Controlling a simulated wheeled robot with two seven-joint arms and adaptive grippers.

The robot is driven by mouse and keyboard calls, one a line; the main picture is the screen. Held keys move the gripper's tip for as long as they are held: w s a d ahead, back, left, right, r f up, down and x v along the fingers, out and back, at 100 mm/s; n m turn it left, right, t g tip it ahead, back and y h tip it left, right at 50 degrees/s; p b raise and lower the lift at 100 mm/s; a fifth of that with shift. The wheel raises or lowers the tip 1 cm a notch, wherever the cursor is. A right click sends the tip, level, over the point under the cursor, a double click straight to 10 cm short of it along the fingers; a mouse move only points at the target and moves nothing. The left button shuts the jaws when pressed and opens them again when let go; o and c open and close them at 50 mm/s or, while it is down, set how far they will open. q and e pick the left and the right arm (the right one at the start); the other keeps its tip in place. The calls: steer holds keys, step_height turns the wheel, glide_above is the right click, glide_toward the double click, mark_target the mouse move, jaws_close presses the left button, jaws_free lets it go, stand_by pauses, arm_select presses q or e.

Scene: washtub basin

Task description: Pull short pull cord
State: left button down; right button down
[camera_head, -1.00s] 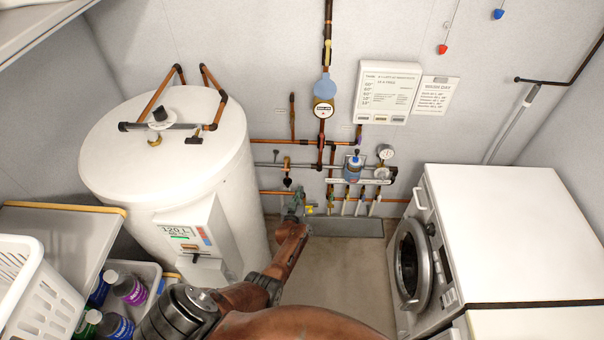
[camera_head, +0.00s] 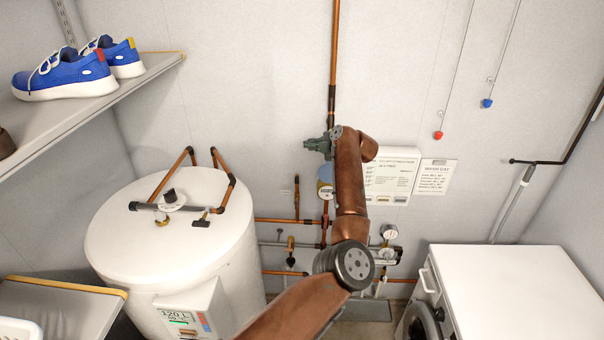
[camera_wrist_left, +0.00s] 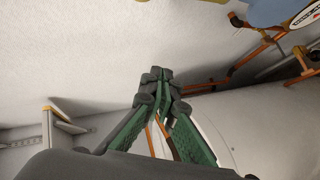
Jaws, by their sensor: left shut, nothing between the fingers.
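Two thin pull cords hang on the back wall at upper right in the head view. One ends in a red knob (camera_head: 438,135), the other in a blue knob (camera_head: 487,103) that sits higher in the picture. My left gripper (camera_head: 308,144) is in front of the vertical copper pipe, left of both cords, with its fingers pointing left. It is shut and empty and touches neither cord. In the left wrist view the closed green and grey fingers (camera_wrist_left: 155,78) show with nothing between them. No cord can be made out there. My right gripper is not in view.
A white water heater (camera_head: 170,225) stands at left, a washing machine (camera_head: 505,290) at right. Pipes and gauges (camera_head: 389,232) line the wall behind my arm. A shelf (camera_head: 150,70) holds blue shoes (camera_head: 65,75).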

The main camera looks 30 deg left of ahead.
arm_select(q)
steer(key=s+d+r+m+t+h, duration=0.1)
steer(key=d+r+h, duration=0.5)
steer(key=d+r, duration=0.7)
steer(key=s+d+r+m+t+h+p, duration=0.1)
steer(key=d+r+m+t+h, duration=0.1)
steer(key=d+r+h, duration=0.5)
steer(key=d+r+t, duration=0.1)
steer(key=d+r, duration=0.5)
steer(key=d, duration=0.2)
steer(key=shift+s+d+t, duration=0.3)
steer(key=shift+d, duration=0.05)
steer(key=shift+a, duration=0.1)
